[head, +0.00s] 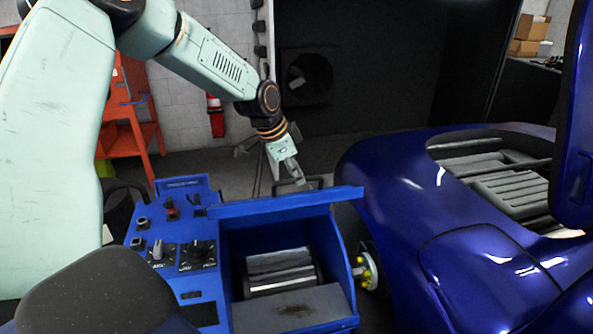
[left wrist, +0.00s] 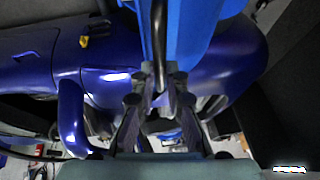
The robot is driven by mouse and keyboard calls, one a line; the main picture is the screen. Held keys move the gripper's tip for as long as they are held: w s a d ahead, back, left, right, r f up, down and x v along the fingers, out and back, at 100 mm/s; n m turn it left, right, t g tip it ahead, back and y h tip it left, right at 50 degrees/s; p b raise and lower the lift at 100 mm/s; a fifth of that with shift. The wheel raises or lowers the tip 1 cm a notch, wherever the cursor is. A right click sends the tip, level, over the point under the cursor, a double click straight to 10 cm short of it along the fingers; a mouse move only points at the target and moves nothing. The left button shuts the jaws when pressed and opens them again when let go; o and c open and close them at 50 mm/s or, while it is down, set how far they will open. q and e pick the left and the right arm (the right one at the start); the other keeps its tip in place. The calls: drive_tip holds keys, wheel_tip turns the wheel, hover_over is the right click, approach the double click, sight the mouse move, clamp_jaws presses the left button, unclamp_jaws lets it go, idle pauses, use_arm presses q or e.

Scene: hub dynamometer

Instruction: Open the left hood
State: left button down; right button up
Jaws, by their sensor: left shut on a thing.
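The left hood (head: 285,205) is a blue panel on top of the blue dynamometer unit (head: 340,260). It stands away from the front of the opening, so a metal roller (head: 282,270) shows inside. A dark handle (head: 290,184) sits along the hood's far upper edge. My left gripper (head: 299,180) is at this handle, shut on it. In the left wrist view the fingers (left wrist: 163,85) close around the black handle (left wrist: 159,38) beside the blue hood (left wrist: 195,25). The exact finger contact is partly hidden. My right gripper is not in view.
A glossy dark blue car (head: 430,215) stands close on the right, with a hub (head: 368,272) between it and the unit. A control panel with knobs (head: 180,240) lies left of the opening. An orange rack (head: 125,115) and fire extinguisher (head: 215,117) stand behind.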

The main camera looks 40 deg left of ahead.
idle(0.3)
use_arm(q)
drive_tip(key=c, duration=1.8)
unclamp_jaws()
drive_tip(key=o, duration=0.4)
drive_tip(key=shift+s+r, duration=0.15)
drive_tip(key=shift+o, duration=0.2)
drive_tip(key=v, duration=1.2)
drive_tip(key=shift+w, duration=0.3)
